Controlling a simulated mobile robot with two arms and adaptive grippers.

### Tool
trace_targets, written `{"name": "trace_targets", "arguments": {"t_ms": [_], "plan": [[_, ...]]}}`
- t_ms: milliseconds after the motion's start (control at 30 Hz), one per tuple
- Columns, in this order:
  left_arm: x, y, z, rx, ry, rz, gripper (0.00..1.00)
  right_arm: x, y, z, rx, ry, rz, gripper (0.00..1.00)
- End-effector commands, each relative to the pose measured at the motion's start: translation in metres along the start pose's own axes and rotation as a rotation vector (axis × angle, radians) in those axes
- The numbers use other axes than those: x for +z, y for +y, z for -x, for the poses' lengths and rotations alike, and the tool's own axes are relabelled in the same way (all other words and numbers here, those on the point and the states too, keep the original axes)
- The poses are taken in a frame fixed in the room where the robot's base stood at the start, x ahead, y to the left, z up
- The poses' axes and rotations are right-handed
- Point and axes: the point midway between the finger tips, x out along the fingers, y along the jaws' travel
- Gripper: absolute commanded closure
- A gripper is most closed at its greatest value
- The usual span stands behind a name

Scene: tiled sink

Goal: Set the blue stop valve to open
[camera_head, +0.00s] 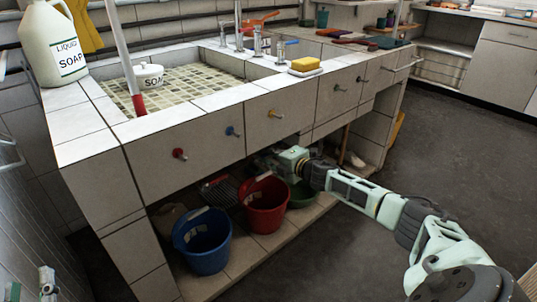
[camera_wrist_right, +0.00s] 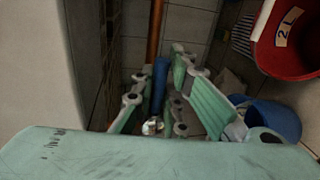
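In the right wrist view, a long blue handle (camera_wrist_right: 160,86) stands in line with a copper-coloured pipe (camera_wrist_right: 155,32). A small shiny metal part (camera_wrist_right: 153,126) sits at its near end. This looks like the blue stop valve; its setting is unclear. My right gripper (camera_wrist_right: 160,82) is open, with fingers on either side of the handle and no clear contact. In the head view, my right gripper (camera_head: 272,160) reaches under the sink counter, its fingertips mostly hidden, and the valve is not visible. Pale green parts, perhaps my left gripper (camera_head: 47,282), show at bottom left; their state is unclear.
A blue bucket (camera_head: 203,242), a red bucket (camera_head: 266,204) and a green bowl (camera_head: 301,194) stand on the low shelf beneath the gripper. The floor at right is clear.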

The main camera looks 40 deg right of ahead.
Motion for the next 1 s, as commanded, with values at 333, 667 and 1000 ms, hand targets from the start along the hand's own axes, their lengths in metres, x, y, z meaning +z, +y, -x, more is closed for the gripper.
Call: {"name": "trace_targets", "arguments": {"t_ms": [333,667,1000], "plan": [[0.000,0.000,0.000,0.000,0.001,0.000,0.60,0.000,0.001,0.000,0.001,0.000,-0.004,0.70],[0.000,0.000,0.000,0.000,0.001,0.000,0.60,0.001,-0.001,0.013,0.000,0.000,-0.006,0.70],[0.000,0.000,0.000,0.000,0.001,0.000,0.60,0.000,-0.002,0.057,-0.002,0.000,-0.005,0.70]]}}
